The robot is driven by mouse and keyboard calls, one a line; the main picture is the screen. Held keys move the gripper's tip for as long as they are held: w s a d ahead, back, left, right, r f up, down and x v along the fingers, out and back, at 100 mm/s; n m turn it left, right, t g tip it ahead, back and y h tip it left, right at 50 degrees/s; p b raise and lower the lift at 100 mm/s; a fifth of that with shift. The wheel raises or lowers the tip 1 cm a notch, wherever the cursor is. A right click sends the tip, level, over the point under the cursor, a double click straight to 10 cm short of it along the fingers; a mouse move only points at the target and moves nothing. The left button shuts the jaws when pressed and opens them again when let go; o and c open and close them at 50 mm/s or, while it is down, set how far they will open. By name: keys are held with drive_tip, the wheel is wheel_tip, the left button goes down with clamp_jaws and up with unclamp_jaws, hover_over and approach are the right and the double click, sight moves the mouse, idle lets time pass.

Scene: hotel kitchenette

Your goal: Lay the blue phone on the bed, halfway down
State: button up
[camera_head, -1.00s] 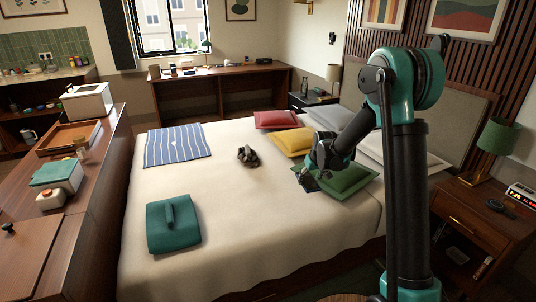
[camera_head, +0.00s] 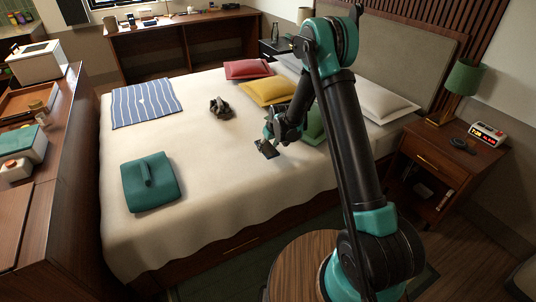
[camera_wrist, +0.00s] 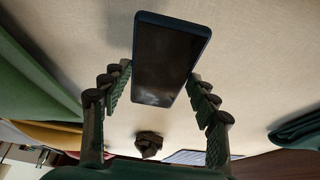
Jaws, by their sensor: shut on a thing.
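The blue phone (camera_wrist: 170,60) is between the two fingers of my gripper (camera_wrist: 162,88) in the wrist view, its dark screen showing and its blue edge visible. In the head view the phone (camera_head: 267,149) hangs tilted at the tip of my gripper (camera_head: 271,138), over or against the cream cover of the bed (camera_head: 215,165). I cannot tell whether its lower end touches the cover. My gripper is shut on the phone, left of the green pillow (camera_head: 314,125), which my arm partly hides.
A dark crumpled item (camera_head: 220,107), a striped blue cloth (camera_head: 146,103) and a folded teal item (camera_head: 150,182) lie on the bed. Yellow (camera_head: 266,91) and red (camera_head: 248,69) pillows lie near the headboard. The cover's middle and front are clear.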

drive_tip(key=shift+f, duration=2.55)
drive_tip(key=o, duration=1.3)
drive_tip(key=shift+f, duration=0.1)
